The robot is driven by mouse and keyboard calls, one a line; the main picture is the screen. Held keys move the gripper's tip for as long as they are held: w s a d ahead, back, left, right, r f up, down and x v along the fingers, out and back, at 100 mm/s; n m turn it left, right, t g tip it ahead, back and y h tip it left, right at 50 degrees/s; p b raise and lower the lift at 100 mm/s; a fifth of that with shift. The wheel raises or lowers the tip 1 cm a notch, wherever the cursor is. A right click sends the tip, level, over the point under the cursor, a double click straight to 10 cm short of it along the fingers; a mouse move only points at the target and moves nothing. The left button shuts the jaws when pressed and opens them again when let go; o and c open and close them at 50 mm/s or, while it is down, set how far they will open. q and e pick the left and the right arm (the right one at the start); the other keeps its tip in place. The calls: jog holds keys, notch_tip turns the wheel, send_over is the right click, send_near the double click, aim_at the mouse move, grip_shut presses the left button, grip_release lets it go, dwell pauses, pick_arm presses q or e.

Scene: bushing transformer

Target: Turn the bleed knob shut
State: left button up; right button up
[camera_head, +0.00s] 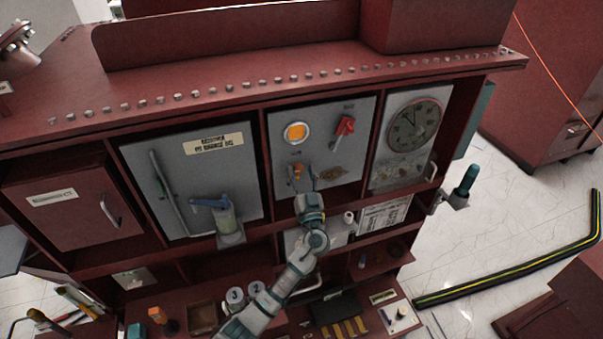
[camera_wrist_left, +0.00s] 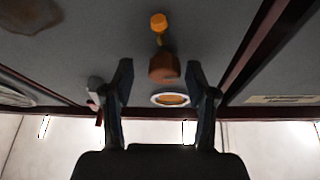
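The bleed knob appears to be the small orange knob (camera_head: 298,171) on the grey middle panel (camera_head: 352,118), below a round orange lamp (camera_head: 296,132). In the left wrist view, an orange-brown knob (camera_wrist_left: 164,67) shows between and beyond my fingertips, with a smaller yellow-orange piece (camera_wrist_left: 158,22) above it. My left gripper (camera_head: 303,187) is just below the knob in the head view. In the wrist view its two fingers (camera_wrist_left: 160,78) are spread apart with nothing gripped. Whether a finger touches the knob cannot be told. My right gripper is not in view.
A round gauge (camera_head: 418,124) is in the right bay. Red shelf dividers frame the panel.

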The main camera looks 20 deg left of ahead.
pick_arm(q)
jog(key=shift+a, duration=0.25)
grip_shut()
